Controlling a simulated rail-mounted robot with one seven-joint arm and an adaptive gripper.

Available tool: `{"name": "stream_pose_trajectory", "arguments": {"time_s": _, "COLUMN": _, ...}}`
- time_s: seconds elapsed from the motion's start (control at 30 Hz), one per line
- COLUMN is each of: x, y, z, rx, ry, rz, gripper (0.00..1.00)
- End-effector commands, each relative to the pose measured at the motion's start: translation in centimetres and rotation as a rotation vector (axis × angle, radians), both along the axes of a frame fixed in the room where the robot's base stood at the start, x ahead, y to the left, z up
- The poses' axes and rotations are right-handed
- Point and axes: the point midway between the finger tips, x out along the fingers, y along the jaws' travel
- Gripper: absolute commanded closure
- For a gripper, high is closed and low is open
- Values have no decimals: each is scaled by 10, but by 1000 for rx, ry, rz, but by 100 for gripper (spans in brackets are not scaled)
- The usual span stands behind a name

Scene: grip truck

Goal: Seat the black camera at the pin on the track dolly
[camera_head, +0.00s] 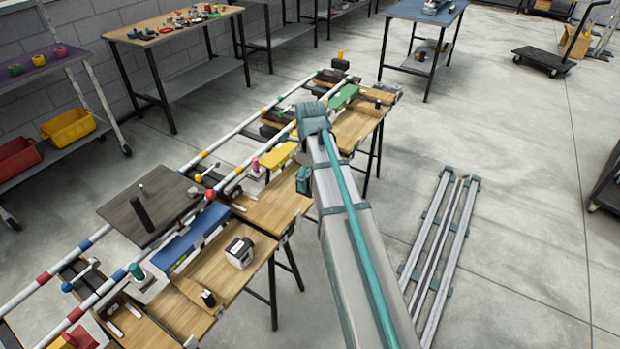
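The track dolly (116,207) is a dark flat platform on the striped rails at left. A black upright post (142,213) stands on it, with a small pale peg (143,187) behind; I cannot tell which is the pin. A boxy black-and-white device (240,252) sits on a wooden tray right of the dolly. It may be the camera, but I see no clearly all-black camera. My grey arm with a teal stripe reaches up the middle, right of the dolly. A teal part beside it may belong to my wrist. I cannot make out my gripper's fingers or anything held.
Striped rails (36,285) run diagonally along the long wooden bench (278,208). Yellow, blue and green pieces lie along it. Loose grey rails (440,250) lie on the floor at right. A blue-topped table (425,12) stands behind. Floor right of the bench is mostly clear.

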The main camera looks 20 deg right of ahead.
Motion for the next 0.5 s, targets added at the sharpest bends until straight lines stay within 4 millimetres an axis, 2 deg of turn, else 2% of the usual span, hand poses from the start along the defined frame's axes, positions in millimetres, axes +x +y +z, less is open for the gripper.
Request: {"name": "stream_pose_trajectory", "arguments": {"time_s": 0.5, "x": 0, "y": 0, "z": 31, "rx": 0, "ry": 0, "rz": 0, "gripper": 69}}
